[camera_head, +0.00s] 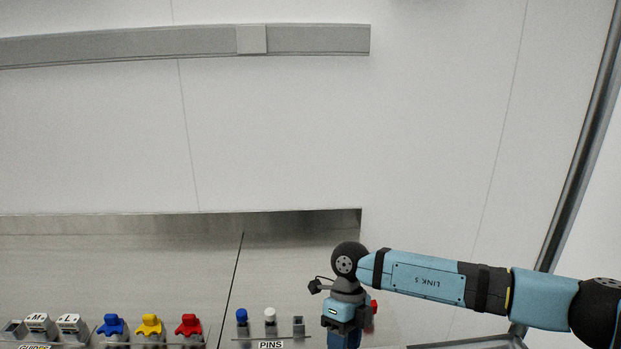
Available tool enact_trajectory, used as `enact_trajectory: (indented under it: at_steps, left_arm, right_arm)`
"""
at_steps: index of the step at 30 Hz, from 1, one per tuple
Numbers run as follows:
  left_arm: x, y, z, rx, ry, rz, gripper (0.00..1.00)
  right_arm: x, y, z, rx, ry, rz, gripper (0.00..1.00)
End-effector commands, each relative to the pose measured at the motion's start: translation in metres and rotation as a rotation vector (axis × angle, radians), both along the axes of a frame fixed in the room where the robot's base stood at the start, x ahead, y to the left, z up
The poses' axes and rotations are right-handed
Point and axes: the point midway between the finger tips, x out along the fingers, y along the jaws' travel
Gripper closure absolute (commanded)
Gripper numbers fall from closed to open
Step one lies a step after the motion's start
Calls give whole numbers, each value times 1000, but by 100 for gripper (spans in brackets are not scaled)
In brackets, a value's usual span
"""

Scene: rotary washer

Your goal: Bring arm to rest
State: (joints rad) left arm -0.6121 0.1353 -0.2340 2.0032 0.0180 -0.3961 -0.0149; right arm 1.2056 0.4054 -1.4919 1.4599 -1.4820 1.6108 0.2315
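My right arm (425,278) comes in from the right edge and bends down at a black wrist joint (347,259). Its blue lower wrist part (342,332) runs out of the bottom edge, so the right gripper's fingers are out of frame and I cannot see whether they hold anything. The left arm and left gripper do not show.
A PINS holder (271,344) with a blue pin (242,316) and a white pin (270,315) stands left of my wrist. Blue (111,324), yellow (150,324) and red (189,324) pieces stand further left, near white guides (69,323). A grey rail (160,44) crosses the wall above.

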Motion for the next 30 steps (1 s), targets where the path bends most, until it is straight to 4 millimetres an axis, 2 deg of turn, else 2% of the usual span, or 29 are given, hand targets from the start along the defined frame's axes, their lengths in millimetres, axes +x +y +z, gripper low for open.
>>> enact_trajectory:
  at_steps: [1, 4, 6, 10, 14, 18, 22, 26, 30]
  left_arm:
    - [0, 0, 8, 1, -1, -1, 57]
    - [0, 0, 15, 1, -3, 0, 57]
    - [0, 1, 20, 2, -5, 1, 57]
    - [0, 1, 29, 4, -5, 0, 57]
    - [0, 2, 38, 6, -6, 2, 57]
    - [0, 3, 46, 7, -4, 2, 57]
    - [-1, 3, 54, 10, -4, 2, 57]
    - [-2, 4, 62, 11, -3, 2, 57]
    - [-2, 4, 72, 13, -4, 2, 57]
  right_arm:
    - [-27, 30, -6, 131, 69, -15, 60]
    - [-69, 83, -4, 403, 196, -88, 60]
    - [-93, 114, 6, 580, 283, -166, 60]
    - [-121, 155, 36, 881, 446, -360, 60]
    - [-127, 171, 67, 1133, 601, -620, 60]
    - [-116, 161, 88, 1338, 755, -964, 60]
    - [-100, 131, 86, 1453, 883, -1334, 60]
    - [-91, 85, 60, 1484, 988, -1738, 60]
    - [-102, 25, 12, 1410, 1075, -2196, 60]
